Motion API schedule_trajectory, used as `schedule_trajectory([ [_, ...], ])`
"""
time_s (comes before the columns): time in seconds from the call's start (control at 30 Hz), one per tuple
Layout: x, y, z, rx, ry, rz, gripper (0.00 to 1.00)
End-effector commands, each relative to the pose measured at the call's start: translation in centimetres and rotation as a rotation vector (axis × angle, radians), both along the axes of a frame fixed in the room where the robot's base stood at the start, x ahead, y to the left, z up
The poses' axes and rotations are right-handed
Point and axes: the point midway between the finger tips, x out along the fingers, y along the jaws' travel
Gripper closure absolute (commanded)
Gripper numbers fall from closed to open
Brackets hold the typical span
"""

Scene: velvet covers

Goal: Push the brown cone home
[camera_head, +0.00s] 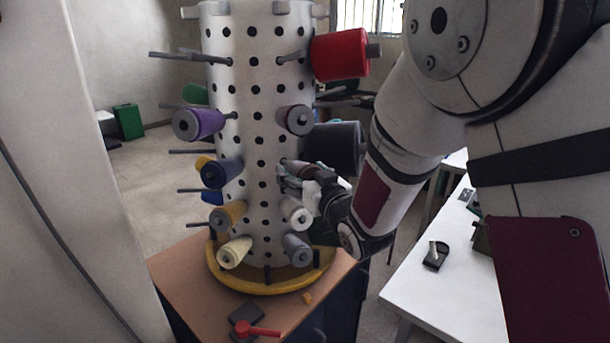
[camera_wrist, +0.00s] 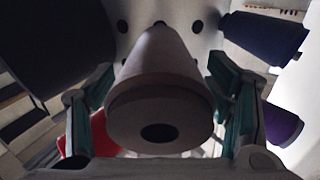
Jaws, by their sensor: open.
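The brown cone (camera_wrist: 160,95) is in the middle of the wrist view, its wide end with a dark hole facing me and its narrow end toward the white perforated column (camera_head: 250,60). In the head view the cone (camera_head: 293,164) is mostly hidden behind my gripper (camera_head: 292,182), at the column's right side. My gripper's green-lined fingers (camera_wrist: 165,88) stand open on either side of the cone in the wrist view, with gaps between them and it. How far the cone sits along its peg is hidden.
Close around my gripper are a large dark grey cone (camera_head: 337,148), a grey cone (camera_head: 295,120) above and a white cone (camera_head: 296,213) below. A red cone (camera_head: 338,54) sits higher. Bare pegs (camera_head: 180,57) stick out left. The column stands on a yellow round base (camera_head: 225,278).

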Motion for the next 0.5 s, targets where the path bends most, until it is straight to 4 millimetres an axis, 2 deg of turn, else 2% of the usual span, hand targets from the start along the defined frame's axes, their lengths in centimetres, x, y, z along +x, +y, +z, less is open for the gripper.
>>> schedule_trajectory([
  [0.1,-0.01,0.00,-0.02,0.000,0.000,0.000,0.27],
  [0.13,-0.02,-0.01,-0.02,0.000,0.000,0.000,0.32],
  [0.33,-0.03,-0.01,-0.02,0.000,0.000,0.000,0.76],
  [0.5,-0.04,0.00,-0.01,0.000,0.000,0.000,0.77],
])
